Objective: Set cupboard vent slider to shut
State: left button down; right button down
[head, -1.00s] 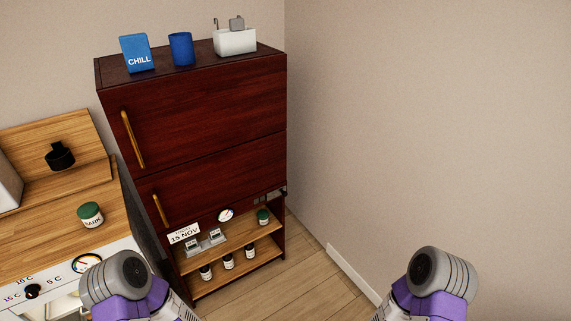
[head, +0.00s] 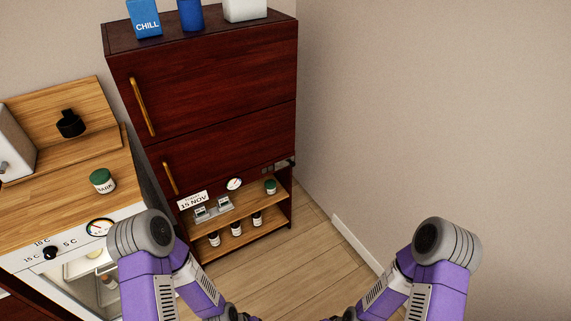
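The dark red wooden cupboard (head: 215,80) stands in the corner, with two closed doors and vertical brass handles. A small grey fitting (head: 281,165) sits at the right end of the strip below the lower door. It may be the vent slider, but it is too small to tell its setting. Only my two purple and grey arms show at the bottom of the view. My grippers are below the frame edge, so their state is hidden. Neither arm touches the cupboard.
Open shelves under the doors hold small jars (head: 257,219), a round gauge (head: 234,184) and a "15 NOV" sign (head: 192,201). A counter with a green-lidded jar (head: 103,181) and a dial (head: 50,253) stands left. The floor (head: 300,255) right of the cupboard is clear.

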aim_at(288, 162)
jog(key=u, duration=0.1)
jog(key=k, duration=0.4)
jog(key=z, duration=0.75)
jog(key=i, duration=1.7)
jog(key=u, duration=0.6)
